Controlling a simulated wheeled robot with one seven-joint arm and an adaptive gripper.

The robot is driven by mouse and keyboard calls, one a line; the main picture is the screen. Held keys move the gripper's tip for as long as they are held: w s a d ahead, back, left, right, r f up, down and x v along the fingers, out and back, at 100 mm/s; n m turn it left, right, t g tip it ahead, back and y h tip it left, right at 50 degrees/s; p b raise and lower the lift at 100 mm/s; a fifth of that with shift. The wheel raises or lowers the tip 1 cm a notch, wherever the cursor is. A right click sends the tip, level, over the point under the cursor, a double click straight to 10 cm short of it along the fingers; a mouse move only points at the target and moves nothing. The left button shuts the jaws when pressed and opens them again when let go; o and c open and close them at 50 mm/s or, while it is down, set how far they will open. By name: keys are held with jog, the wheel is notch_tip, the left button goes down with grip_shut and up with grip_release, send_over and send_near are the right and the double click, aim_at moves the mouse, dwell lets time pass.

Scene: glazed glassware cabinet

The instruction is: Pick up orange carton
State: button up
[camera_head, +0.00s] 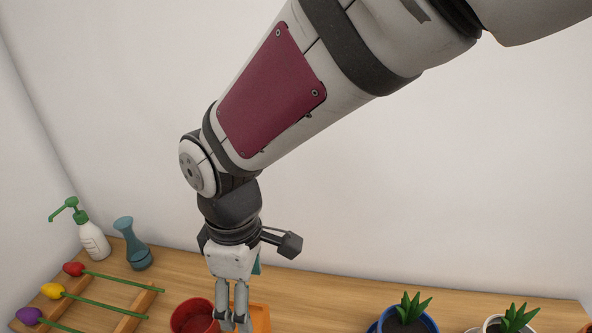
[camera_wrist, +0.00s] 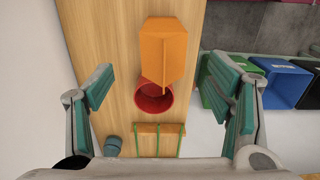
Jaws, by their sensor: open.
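The orange carton (camera_wrist: 168,45) is in the upper middle of the wrist view, seen from above, with a ridge at its lower end beside the red pot. In the head view only a part of the carton (camera_head: 261,319) shows at the bottom edge, partly behind my gripper. My gripper (camera_head: 233,320) points down over the table there. In the wrist view my gripper (camera_wrist: 165,88) has its teal-padded fingers wide apart, with nothing between the pads in contact. The carton lies in the gap between them, farther from the camera. Its height below the fingertips is unclear.
A red pot (camera_head: 194,317) stands close against the carton. A wooden rack (camera_head: 132,322) with coloured flowers, a blue vase (camera_head: 133,246) and a soap bottle (camera_head: 92,240) are left. Potted plants (camera_head: 408,315) stand right. Blue (camera_wrist: 285,82) and green bins lie beyond the table edge.

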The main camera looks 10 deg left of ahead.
notch_tip(320, 180, down, 5)
jog(key=shift+f, duration=0.1)
jog(key=shift+s+a+f, duration=0.1)
jog(key=shift+f, duration=1.3)
jog(key=shift+s+a+f, duration=0.1)
jog(key=shift+f, duration=1.25)
jog(key=c, duration=1.6)
jog(key=shift+c, duration=0.6)
jog(key=shift+r, duration=0.15)
